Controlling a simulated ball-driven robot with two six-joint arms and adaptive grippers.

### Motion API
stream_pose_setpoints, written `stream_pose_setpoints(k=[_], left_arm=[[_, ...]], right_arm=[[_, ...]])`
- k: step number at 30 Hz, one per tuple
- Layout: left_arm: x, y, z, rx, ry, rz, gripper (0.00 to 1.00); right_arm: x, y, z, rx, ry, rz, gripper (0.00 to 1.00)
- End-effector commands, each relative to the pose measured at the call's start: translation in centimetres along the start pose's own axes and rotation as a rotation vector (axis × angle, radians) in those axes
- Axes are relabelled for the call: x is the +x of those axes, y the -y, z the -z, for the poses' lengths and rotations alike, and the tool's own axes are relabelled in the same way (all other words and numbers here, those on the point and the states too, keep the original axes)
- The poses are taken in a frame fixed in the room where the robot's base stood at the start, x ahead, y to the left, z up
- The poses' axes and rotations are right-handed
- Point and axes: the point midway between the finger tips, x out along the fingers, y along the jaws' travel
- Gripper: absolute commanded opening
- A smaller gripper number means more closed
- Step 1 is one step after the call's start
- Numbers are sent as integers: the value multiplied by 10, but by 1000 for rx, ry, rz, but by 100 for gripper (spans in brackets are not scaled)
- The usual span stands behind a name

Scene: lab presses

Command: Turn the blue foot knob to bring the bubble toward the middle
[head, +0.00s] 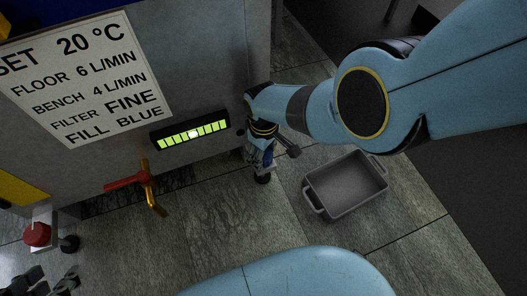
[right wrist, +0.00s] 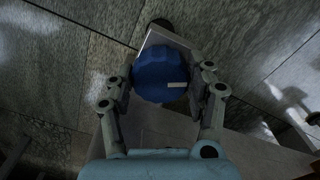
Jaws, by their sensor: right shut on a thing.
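The blue foot knob (right wrist: 158,72) sits between the fingers of my right gripper (right wrist: 160,84) in the right wrist view. It has a ridged edge and a white mark at its right side. The right gripper is shut on it. In the head view my right gripper (head: 264,146) is at the machine's lower right corner and mostly hides the knob. The level display (head: 169,140) is a green segmented bar on the machine front. Its bright white bubble (head: 193,134) shows near the middle. My left gripper (head: 46,284) is at the bottom left, partly cut off, with its fingers apart.
A red-handled brass tap (head: 147,182) sticks out from the machine front. A grey tray (head: 346,184) stands on the tiled floor right of the gripper. A printed sign (head: 84,78) is on the machine.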

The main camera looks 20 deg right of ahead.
Motion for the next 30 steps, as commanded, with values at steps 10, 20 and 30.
stream_pose_setpoints(k=[10, 20, 30], left_arm=[[0, 0, 1, -1, 3, 0, 40], [0, 0, 3, -1, -2, 0, 40], [0, 0, 3, 0, -3, 0, 40]], right_arm=[[1, 0, -2, -45, 3, 1, 22], [1, 0, -2, -45, 3, 1, 60], [0, 0, 0, -44, 1, 0, 79]])
